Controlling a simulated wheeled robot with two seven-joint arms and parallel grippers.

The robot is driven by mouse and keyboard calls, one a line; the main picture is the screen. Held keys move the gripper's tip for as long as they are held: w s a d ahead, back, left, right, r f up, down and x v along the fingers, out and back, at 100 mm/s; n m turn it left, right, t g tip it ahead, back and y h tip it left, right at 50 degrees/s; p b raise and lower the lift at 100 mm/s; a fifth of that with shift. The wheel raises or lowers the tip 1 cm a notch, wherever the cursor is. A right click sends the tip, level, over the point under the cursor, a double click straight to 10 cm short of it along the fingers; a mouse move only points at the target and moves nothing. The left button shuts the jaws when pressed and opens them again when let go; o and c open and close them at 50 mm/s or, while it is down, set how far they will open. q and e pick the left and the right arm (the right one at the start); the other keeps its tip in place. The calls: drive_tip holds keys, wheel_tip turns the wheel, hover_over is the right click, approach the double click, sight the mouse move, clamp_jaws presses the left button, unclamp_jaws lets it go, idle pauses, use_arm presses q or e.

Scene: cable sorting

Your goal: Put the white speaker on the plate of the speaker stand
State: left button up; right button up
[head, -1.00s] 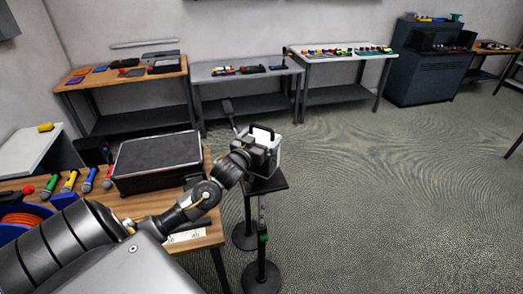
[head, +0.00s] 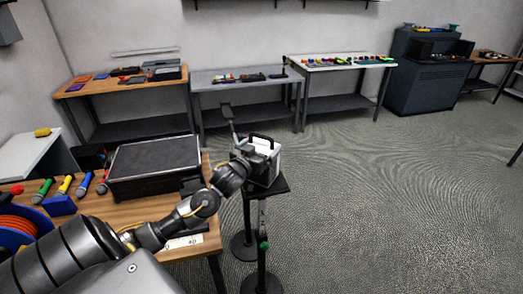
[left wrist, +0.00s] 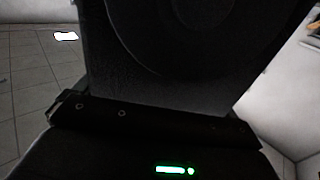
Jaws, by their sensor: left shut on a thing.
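The white speaker (head: 275,165), with a black handle on top and a dark face, is upright over the speaker stand. My left gripper (head: 245,161) is shut on it from the left side. The stand's black square plate (head: 280,188) is directly below the speaker; I cannot tell whether they touch. In the left wrist view, the speaker's dark face (left wrist: 170,85) with a round cone fills the upper part, behind a black gripper bar. The gripper's contact with the speaker is mostly hidden in the head view. My right gripper is out of view.
A wooden table (head: 135,208) holds a black case (head: 155,165) and several coloured microphones left of the stand. Another round stand base (head: 243,246) is close behind the stand's pole. Open floor (head: 390,210) lies to the right. Benches line the back wall.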

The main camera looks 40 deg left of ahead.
use_arm(q)
drive_tip(key=shift+r, duration=0.1)
drive_tip(key=o, duration=1.7)
drive_tip(key=shift+f, duration=0.25)
drive_tip(key=shift+r, duration=0.1)
drive_tip(key=shift+s+r, duration=0.1)
drive_tip(key=shift+s, duration=0.05)
drive_tip(key=shift+s+d+b, duration=0.35)
drive_tip(key=shift+s+b, duration=0.25)
drive_tip(key=shift+s, duration=1.35)
drive_tip(key=shift+s+d+b, duration=0.4)
drive_tip(key=shift+s+b, duration=0.25)
drive_tip(key=shift+s, duration=1.3)
drive_tip(key=shift+s+d+b, duration=0.35)
drive_tip(key=shift+s+b, duration=0.25)
drive_tip(key=shift+s, duration=1.35)
